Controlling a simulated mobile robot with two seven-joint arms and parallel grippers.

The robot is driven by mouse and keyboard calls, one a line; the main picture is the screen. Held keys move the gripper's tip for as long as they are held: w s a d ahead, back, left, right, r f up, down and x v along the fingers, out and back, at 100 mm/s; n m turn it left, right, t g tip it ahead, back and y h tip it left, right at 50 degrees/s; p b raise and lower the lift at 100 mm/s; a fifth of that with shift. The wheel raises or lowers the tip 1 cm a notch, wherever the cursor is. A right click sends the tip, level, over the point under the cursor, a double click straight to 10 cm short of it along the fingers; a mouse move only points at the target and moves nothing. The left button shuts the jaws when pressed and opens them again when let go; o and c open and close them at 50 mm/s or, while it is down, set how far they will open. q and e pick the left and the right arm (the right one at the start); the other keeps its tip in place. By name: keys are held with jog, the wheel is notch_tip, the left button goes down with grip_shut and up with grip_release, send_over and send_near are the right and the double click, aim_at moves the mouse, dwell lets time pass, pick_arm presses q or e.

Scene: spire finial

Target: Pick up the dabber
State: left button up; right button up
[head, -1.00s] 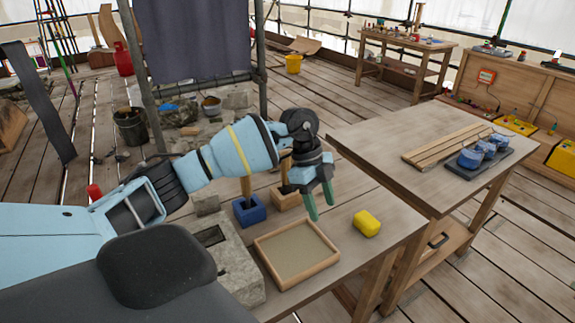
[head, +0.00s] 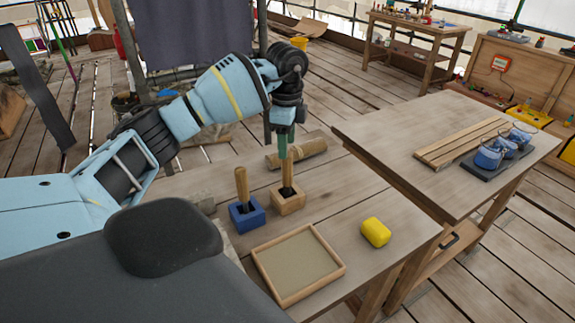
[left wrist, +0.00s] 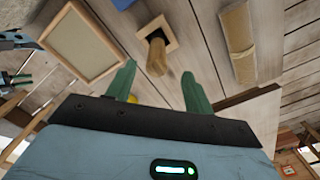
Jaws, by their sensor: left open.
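Two wooden-handled tools stand upright on the near table. One handle (head: 287,174) rises from a pale wooden block (head: 290,204), the other (head: 242,186) from a blue block (head: 247,219); I cannot tell from looks alone which is the dabber. My right gripper is out of view.
A shallow framed tray (head: 298,265) and a yellow block (head: 376,232) lie on the near table. A tan roll (head: 297,153) lies behind the wooden block. The right-hand table holds slats (head: 463,142) and blue-filled glass cups (head: 488,157). Bare tabletop lies between tray and yellow block.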

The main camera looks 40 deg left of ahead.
aim_at(288, 162)
pick_arm(q)
jog(key=shift+f, duration=0.55)
jog(key=shift+s+d+f, duration=0.1)
jog(key=shift+f, duration=1.2)
jog(key=shift+d+f, duration=0.1)
jog(key=shift+f, duration=1.2)
grip_shut()
